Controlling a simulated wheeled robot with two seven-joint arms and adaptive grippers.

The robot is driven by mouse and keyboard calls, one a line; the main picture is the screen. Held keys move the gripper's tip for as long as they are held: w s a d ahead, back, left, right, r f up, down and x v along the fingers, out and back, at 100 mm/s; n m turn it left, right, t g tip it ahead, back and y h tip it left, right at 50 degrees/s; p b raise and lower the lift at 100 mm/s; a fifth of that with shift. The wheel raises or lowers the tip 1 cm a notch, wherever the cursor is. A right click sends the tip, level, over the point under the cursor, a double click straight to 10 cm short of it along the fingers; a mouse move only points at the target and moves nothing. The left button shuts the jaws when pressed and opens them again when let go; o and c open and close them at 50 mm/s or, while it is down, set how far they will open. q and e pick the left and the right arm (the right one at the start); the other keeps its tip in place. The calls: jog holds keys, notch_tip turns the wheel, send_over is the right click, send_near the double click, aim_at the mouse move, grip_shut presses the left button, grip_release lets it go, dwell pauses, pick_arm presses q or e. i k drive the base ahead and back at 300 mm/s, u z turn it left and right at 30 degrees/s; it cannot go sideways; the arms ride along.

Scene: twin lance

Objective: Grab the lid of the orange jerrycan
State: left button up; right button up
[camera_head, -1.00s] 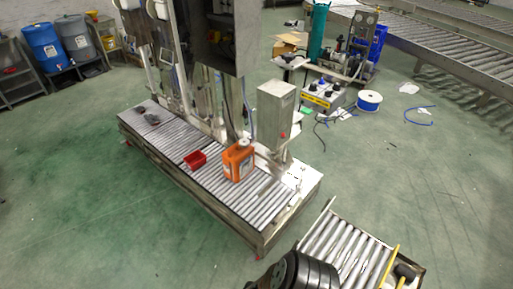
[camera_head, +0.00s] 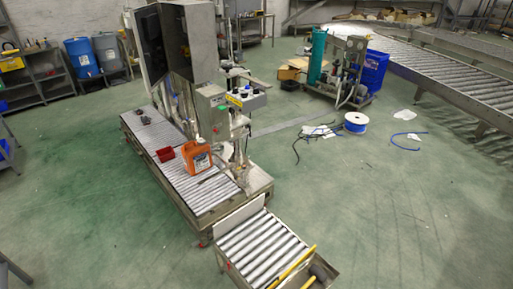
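The orange jerrycan (camera_head: 197,159) stands upright on the roller conveyor (camera_head: 205,193) in the camera_head view, left of the picture's middle. A pale lid (camera_head: 200,141) seems to sit on its top, but it is too small to tell clearly. Neither of my grippers shows in this view.
A small red bin (camera_head: 165,154) sits beside the jerrycan. A short roller section (camera_head: 258,245) with a yellow bar (camera_head: 291,268) is in front. Green floor (camera_head: 390,220) is open to the right.

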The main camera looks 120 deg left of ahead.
aim_at(200, 140)
jog(key=i, duration=0.75)
jog(key=u, duration=2.25)
jog(key=i, duration=3.15)
jog(key=u, duration=2.05)
jog(key=i, duration=3.55)
jog(key=u, duration=0.2)
